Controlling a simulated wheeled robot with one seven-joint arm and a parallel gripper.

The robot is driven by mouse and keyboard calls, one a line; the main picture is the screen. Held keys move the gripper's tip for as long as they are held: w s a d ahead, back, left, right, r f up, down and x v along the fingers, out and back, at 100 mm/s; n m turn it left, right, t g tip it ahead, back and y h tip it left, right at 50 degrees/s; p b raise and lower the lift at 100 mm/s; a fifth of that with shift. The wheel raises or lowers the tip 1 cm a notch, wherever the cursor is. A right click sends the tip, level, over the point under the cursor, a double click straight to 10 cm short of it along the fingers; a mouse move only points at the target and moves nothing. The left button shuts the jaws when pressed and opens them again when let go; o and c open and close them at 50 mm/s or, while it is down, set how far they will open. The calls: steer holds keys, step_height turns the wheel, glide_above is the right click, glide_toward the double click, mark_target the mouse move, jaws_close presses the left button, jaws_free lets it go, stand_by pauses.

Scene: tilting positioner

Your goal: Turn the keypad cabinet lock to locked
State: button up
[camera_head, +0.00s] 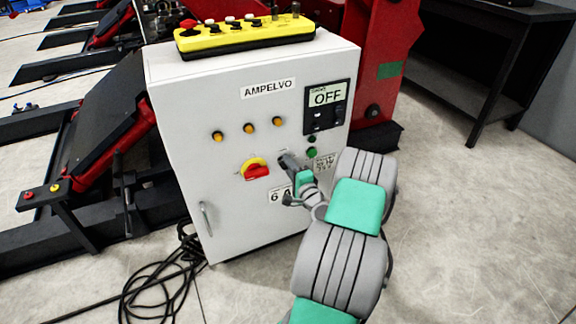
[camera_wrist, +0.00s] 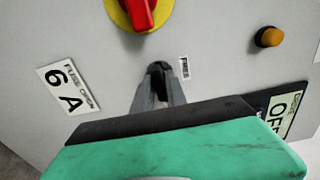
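The white cabinet (camera_head: 240,200) stands upright with its front toward me, and a small grey handle (camera_head: 205,218) is low on its left side. I cannot make out a keypad lock for certain. My gripper (camera_head: 287,161) is at the cabinet front, right of the red and yellow rotary switch (camera_head: 255,169). The rotary switch also shows in the wrist view (camera_wrist: 141,14).
Three orange lamps (camera_head: 249,128) sit above the switch, and a dark panel reads OFF (camera_head: 327,96). A yellow control box (camera_head: 245,36) lies on top of the cabinet. Black cables (camera_head: 160,290) lie on the floor at left. Floor at the right (camera_head: 480,220) is clear.

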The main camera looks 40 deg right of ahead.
steer(key=o, duration=0.3)
steer(key=v, duration=0.7)
steer(key=shift+s+a, duration=0.2)
steer(key=shift+s, duration=0.2)
steer(key=shift+r, duration=0.1)
